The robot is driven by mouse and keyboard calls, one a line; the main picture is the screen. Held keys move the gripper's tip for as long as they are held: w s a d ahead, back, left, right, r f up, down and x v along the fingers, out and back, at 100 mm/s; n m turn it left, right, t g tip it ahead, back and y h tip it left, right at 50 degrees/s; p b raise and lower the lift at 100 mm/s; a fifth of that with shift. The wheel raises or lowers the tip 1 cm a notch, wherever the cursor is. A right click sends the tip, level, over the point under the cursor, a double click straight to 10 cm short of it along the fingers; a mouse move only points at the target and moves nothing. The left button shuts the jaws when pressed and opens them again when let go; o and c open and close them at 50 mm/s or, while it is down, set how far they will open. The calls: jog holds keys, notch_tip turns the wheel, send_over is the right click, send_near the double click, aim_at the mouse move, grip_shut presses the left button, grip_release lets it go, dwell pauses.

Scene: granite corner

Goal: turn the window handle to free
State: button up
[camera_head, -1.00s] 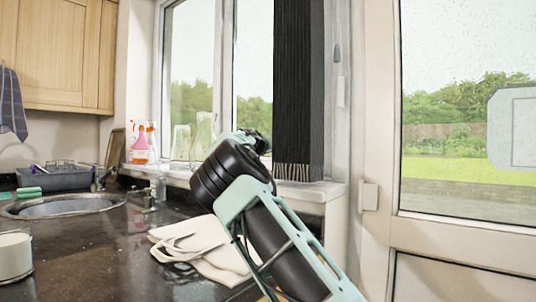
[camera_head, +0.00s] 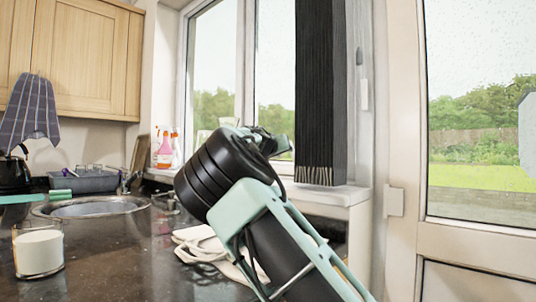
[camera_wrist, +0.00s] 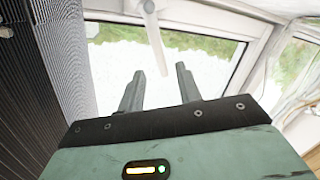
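The window handle (camera_wrist: 152,32) is a white lever. In the wrist view it hangs from the top edge near the middle, and its lower end shows between my fingertips. My gripper (camera_wrist: 160,69) is open, with two grey fingers apart on either side of that end. I cannot tell how far beyond the fingertips the handle lies, and no contact shows. The white-framed window (camera_head: 248,60) stands behind the counter in the head view.
A dark fringed cloth (camera_head: 320,95) hangs at the window's right side and shows at the left of the wrist view (camera_wrist: 65,50). Spray bottles (camera_head: 163,150) stand by the sill. A white-filled glass (camera_head: 39,250) and a pale cloth (camera_head: 205,245) are on the dark counter.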

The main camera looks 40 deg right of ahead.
jog(key=f+v, duration=0.1)
jog(key=v, duration=0.7)
jog(key=shift+a+r, duration=0.25)
jog(key=shift+r, duration=0.25)
